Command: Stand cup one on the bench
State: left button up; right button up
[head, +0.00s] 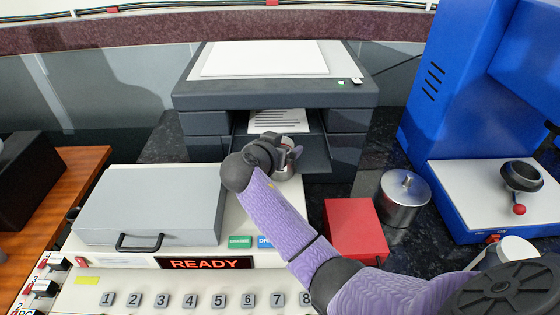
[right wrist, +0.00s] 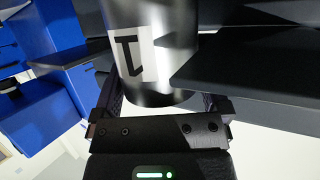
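Cup one (right wrist: 180,50) is a shiny metal cylinder with a white label marked 1. It fills the space between the fingers of my right gripper (right wrist: 165,95) in the right wrist view. In the head view the right gripper (head: 285,158) is in front of the printer's tray, with a small part of the metal cup showing by it. The gripper looks shut on the cup; my purple arm and hand hide much of it. The bench (head: 372,178) is a dark speckled top, visible right of the printer. My left gripper is not in view.
A grey printer (head: 275,92) with a paper sheet stands at the back. A red box (head: 355,228) and a lidded metal canister (head: 403,195) stand to the right, before a blue machine (head: 440,95). A cream console (head: 200,285) with a grey lid fills the front left.

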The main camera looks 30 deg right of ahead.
jog(key=c, duration=1.2)
jog(key=shift+r, duration=0.1)
